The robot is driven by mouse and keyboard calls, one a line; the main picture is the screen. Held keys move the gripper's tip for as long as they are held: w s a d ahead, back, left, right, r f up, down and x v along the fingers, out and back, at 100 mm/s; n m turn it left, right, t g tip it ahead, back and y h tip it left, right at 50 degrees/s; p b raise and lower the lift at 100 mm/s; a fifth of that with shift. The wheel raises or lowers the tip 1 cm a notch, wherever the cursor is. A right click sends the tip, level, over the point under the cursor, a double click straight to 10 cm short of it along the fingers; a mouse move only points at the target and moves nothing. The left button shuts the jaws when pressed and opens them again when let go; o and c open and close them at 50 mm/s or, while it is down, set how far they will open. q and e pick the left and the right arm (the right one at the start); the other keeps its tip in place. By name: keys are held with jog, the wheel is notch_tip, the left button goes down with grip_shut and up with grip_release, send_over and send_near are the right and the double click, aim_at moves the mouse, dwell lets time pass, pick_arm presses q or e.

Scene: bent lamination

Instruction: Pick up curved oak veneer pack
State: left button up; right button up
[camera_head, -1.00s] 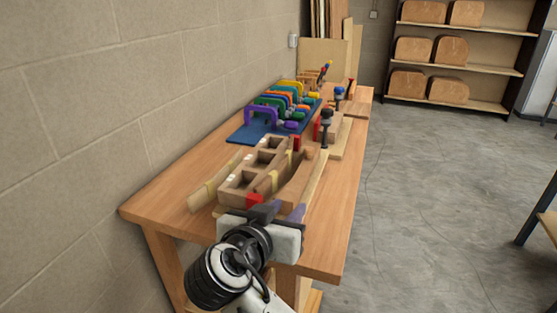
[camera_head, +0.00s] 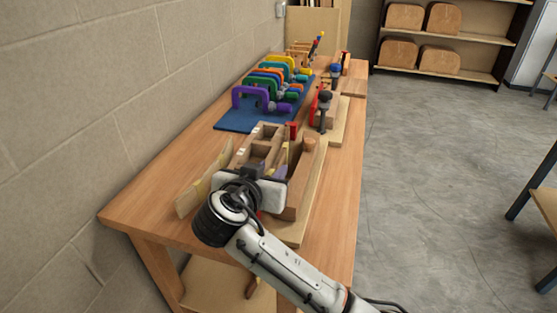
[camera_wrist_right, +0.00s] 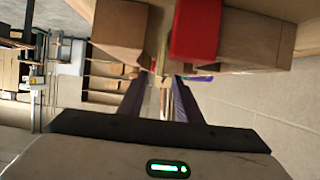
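A thin curved wooden strip with yellow bands, likely the oak veneer pack (camera_head: 284,155), stands between the compartmented wooden form (camera_head: 262,148) and a curved brown block (camera_head: 305,180). My right gripper hides much of it in the head view. My right gripper (camera_head: 274,171) is at the near end of the form, fingers pointing away. In the right wrist view its fingers (camera_wrist_right: 158,88) are spread apart. A pale strip shows ahead between their tips, beside a red block (camera_wrist_right: 196,32); contact cannot be told. My left gripper is out of view.
Behind are colored clamps on a blue mat (camera_head: 232,119) and an upright dark-handled clamp (camera_head: 324,110). A block wall borders the left.

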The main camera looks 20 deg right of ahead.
aim_at(277, 163)
jog(key=shift+x, duration=1.15)
grip_shut()
jog(key=shift+r, duration=0.1)
